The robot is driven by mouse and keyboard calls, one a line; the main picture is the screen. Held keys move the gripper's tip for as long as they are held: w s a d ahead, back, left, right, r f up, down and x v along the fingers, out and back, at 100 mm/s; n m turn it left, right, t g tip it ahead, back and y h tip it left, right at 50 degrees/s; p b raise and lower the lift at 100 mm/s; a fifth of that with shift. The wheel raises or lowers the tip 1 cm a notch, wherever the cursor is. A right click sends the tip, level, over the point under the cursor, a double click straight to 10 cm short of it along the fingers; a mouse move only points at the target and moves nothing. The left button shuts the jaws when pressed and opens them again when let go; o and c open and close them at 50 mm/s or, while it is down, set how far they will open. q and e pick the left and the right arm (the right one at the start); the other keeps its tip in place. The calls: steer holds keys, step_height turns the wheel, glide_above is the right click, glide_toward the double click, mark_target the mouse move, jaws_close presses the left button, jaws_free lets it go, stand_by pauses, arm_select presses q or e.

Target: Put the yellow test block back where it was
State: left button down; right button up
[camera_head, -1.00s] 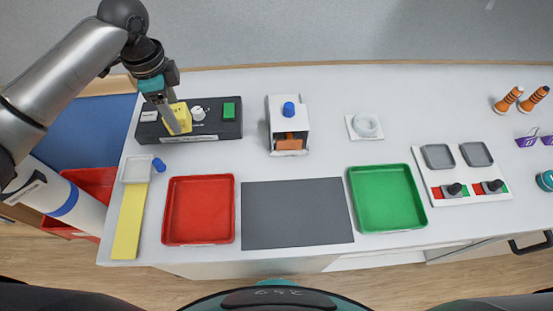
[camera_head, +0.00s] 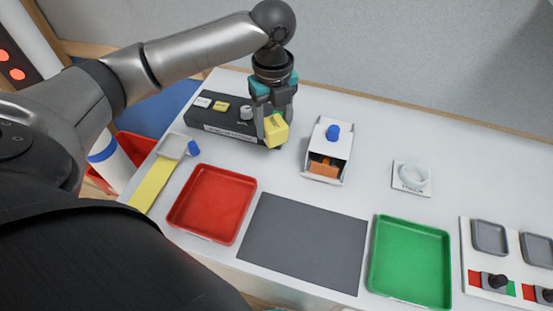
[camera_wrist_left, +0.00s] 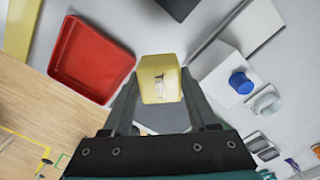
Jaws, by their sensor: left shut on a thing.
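The yellow test block (camera_head: 275,131) is held by my left gripper (camera_head: 272,108), whose fingers are shut on it. It is tilted and appears raised, over the front right end of the black box. In the left wrist view the block (camera_wrist_left: 160,78) sits between the two fingertips (camera_wrist_left: 158,92), with a small dark mark on its face. The black box (camera_head: 232,130) carries a white pad (camera_head: 203,102), a yellow pad (camera_head: 221,106) and a light knob (camera_head: 246,113). My gripper and the block hide most of the box's right end.
Right of the block stands a white box (camera_head: 331,133) with a blue knob and an orange piece at its open front. A red tray (camera_head: 210,235), grey mat (camera_head: 302,240) and green tray (camera_head: 410,295) lie in front. A blue piece (camera_head: 193,148) lies by a small tray.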

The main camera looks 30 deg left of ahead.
arm_select(q)
step_height(320, 180, down, 8)
steer(key=shift+b, duration=0.45)
steer(key=shift+d+f+b, duration=0.1)
steer(key=shift+f+b, duration=0.2)
steer(key=shift+f, duration=1.85)
steer(key=shift+f, duration=0.15)
steer(key=shift+c, duration=0.9)
jaws_free()
step_height(320, 180, up, 12)
steer(key=shift+r+p, duration=0.2)
steer(key=shift+p, duration=0.65)
